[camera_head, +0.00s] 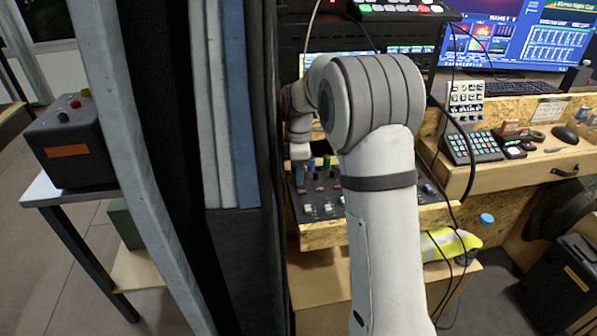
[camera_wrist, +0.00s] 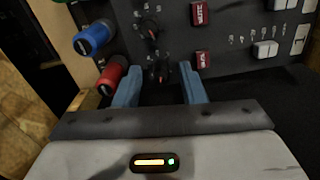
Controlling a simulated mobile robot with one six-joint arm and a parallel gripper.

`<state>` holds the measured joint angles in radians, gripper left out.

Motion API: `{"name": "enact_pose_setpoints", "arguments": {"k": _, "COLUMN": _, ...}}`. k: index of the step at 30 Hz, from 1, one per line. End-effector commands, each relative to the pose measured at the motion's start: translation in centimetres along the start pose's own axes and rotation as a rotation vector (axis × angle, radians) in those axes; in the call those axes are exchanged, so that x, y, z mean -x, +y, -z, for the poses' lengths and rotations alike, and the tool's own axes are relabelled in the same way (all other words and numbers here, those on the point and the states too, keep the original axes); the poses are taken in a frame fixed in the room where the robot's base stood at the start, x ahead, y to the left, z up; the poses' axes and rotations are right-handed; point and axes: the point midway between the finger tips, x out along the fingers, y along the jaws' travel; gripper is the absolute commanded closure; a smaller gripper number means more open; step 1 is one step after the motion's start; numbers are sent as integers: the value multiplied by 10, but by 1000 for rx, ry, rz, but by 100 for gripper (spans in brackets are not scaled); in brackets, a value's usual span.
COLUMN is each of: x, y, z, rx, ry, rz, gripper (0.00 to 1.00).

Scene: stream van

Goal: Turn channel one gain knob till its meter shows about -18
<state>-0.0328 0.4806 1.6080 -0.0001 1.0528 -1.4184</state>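My gripper (camera_wrist: 160,70) is open in the wrist view, its two blue fingers apart over a dark mixer panel (camera_wrist: 225,40). A small dark knob (camera_wrist: 158,73) shows between the fingertips, with space on both sides; I cannot tell how near it is in depth. A second dark knob (camera_wrist: 151,31) sits beyond it. Two small red displays (camera_wrist: 200,14) (camera_wrist: 203,60) are right of the knobs; their readings and channel labels are too small to read. In the head view, the mixer panel (camera_head: 327,208) is partly behind my arm, and the fingers are not clear.
A blue plug (camera_wrist: 93,39) and a red plug (camera_wrist: 112,76) stick out left of the knobs, the red one close to the left finger. White buttons (camera_wrist: 265,49) are at right.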

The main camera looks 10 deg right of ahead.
Motion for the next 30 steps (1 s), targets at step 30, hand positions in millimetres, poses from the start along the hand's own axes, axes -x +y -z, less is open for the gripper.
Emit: {"name": "enact_pose_setpoints", "arguments": {"k": 30, "x": 0, "y": 0, "z": -1, "rx": -21, "ry": 0, "rz": 1, "gripper": 100}}
